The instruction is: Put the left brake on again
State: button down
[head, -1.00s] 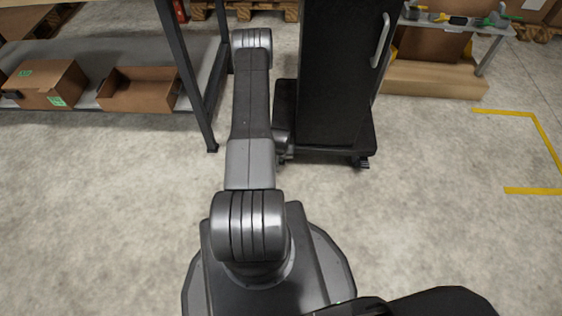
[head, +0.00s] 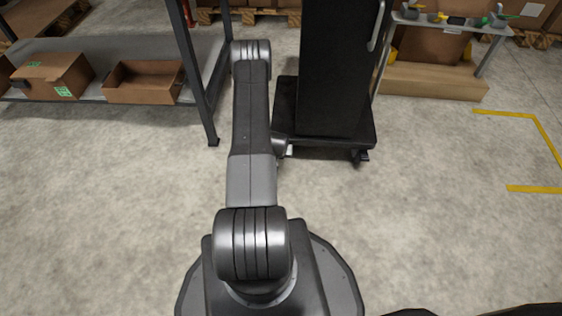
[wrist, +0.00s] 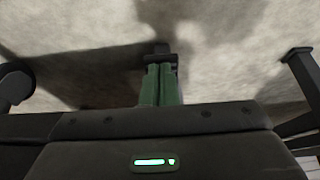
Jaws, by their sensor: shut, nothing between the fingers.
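A tall black cabinet (head: 340,70) stands upright on a low black wheeled base (head: 310,142). The left front caster (head: 288,152) shows as a small pale and dark piece under the base, beside my arm. The right front caster (head: 360,155) shows under the other corner. I cannot make out the left brake lever or its position. My gripper (wrist: 161,62) shows in the wrist view with its green fingers together and empty, over concrete floor. My arm hides it in the head view. A dark rounded part lies left of it and a dark strut right, both unclear.
A grey shelf rack (head: 130,50) with open cardboard boxes (head: 145,82) stands at the left, its post (head: 205,100) close to my arm. A small bench (head: 465,24) with tools is at the right back. The floor in front is clear, with yellow lines (head: 535,189) at right.

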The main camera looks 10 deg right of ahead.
jog(key=shift+s+f+b, duration=0.15)
jog(key=shift+f+b, duration=0.35)
jog(key=shift+f, duration=0.1)
jog(key=shift+r+p, duration=0.35)
jog(key=shift+r, duration=0.4)
jog(key=s+p+v, duration=0.1)
jog(key=p+v, duration=0.3)
jog(key=v, duration=0.9)
jog(key=shift+s+a, duration=0.25)
jog(key=shift+a, duration=0.05)
